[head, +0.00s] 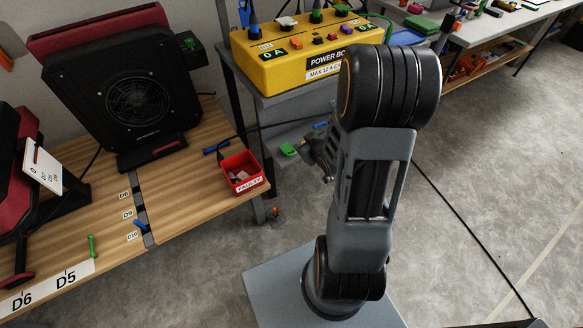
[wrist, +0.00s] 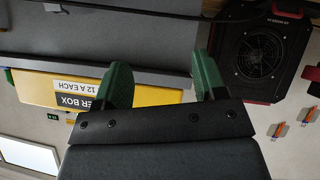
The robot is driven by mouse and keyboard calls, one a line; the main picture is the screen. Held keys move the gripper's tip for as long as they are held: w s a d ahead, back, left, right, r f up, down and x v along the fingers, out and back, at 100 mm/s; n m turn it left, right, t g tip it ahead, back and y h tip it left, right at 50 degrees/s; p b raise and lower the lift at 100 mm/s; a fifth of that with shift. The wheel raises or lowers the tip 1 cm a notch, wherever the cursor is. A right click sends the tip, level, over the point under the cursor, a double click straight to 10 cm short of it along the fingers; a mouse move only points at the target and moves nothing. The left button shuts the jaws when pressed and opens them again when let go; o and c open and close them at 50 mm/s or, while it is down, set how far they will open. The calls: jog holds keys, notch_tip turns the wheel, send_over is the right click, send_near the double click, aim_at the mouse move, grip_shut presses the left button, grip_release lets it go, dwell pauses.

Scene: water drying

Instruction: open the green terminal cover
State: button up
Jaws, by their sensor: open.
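The yellow power box (head: 300,62) stands on a grey bench at the top of the head view. A green piece (head: 316,14) sits on its top among blue and white ones, and another green piece (head: 342,9) is to its right. I cannot tell which is the terminal cover. In the wrist view, which is upside down, the power box (wrist: 50,88) is at the left, partly behind a finger, and its top pieces do not show clearly. My gripper (wrist: 161,62) has two green fingers spread wide apart with nothing between them.
A wooden bench at left holds a black fan (head: 135,95) and a red bin (head: 240,172) marked faulty. The fan (wrist: 262,52) also shows at right in the wrist view. A dark cable crosses the floor. Open floor lies at right.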

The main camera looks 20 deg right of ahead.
notch_tip(320, 180, down, 9)
jog(key=s+t+y+b, duration=0.2)
jog(key=b, duration=0.2)
jog(key=m+t+b, duration=0.2)
jog(key=t+b, duration=0.2)
jog(key=b, duration=0.2)
send_near(288, 149)
jog(key=shift+y, duration=0.4)
jog(key=w+b, duration=0.1)
jog(key=w, duration=0.1)
jog(key=w+b, duration=0.3)
jog(key=w, duration=0.1)
jog(key=shift+w+a+r, duration=0.1)
jog(key=shift+w+a, duration=0.15)
jog(key=shift+a, duration=0.05)
